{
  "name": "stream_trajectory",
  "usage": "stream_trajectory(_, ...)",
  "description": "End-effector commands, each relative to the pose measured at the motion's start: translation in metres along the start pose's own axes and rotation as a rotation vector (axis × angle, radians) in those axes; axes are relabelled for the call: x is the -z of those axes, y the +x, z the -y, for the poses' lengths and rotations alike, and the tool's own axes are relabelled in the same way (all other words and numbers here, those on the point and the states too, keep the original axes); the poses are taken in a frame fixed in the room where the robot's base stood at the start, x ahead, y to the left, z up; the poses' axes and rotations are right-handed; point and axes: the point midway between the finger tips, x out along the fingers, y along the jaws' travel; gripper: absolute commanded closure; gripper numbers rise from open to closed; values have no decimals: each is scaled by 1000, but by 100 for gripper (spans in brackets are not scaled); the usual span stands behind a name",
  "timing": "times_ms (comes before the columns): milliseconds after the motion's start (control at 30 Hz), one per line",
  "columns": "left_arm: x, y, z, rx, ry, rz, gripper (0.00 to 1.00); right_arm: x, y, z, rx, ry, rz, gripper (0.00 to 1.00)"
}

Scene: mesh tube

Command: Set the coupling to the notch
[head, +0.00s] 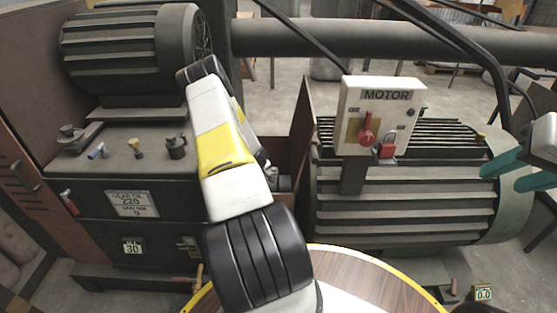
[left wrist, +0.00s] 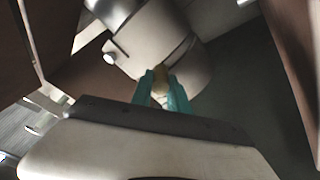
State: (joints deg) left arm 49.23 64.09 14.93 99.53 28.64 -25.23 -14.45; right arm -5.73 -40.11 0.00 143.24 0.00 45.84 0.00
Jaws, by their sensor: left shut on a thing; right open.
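In the left wrist view the coupling (left wrist: 140,40) is a pale, thick cylinder with a dark slit on its right part. A short pin with a bright round end (left wrist: 110,58) sticks out on its left. My left gripper (left wrist: 161,86) has its teal fingers shut on a small brass-coloured piece (left wrist: 160,73) at the coupling's near side. I cannot make out a notch for certain. In the head view my left arm reaches between the gearbox and the motor, and it hides the coupling and the left fingers. My right gripper (head: 502,174) is open and empty by the motor's right end.
The dark gearbox (head: 165,185) stands left, with small fittings on top and labels. The ribbed motor (head: 400,195) stands right. Its MOTOR switch box (head: 378,100) has a red switch and padlock. A brown guard panel (head: 302,125) rises beside my left arm. A round wooden table (head: 365,285) is in front.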

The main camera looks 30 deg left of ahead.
Motion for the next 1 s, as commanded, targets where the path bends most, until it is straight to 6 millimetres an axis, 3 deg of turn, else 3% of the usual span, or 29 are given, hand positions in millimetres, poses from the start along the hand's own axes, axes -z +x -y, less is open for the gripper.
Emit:
stream_trajectory(33, 1, 0, 0, 0, -1, -2, 100, 0, 0, 0, 0, 0, 0, 57)
stream_trajectory(67, 1, 0, 0, 0, -1, -2, 75, 0, 0, 0, 0, 0, 0, 57)
stream_trajectory(167, 1, 0, 0, 1, -1, -1, 57, 0, 0, 0, 0, 0, 0, 57)
stream_trajectory(567, 0, -7, 0, 1, 0, 1, 57, 0, 0, 0, 0, 0, 0, 57)
stream_trajectory(1000, 1, -72, 0, 1, 0, -1, 57, 0, 0, 0, 0, 0, 0, 57)
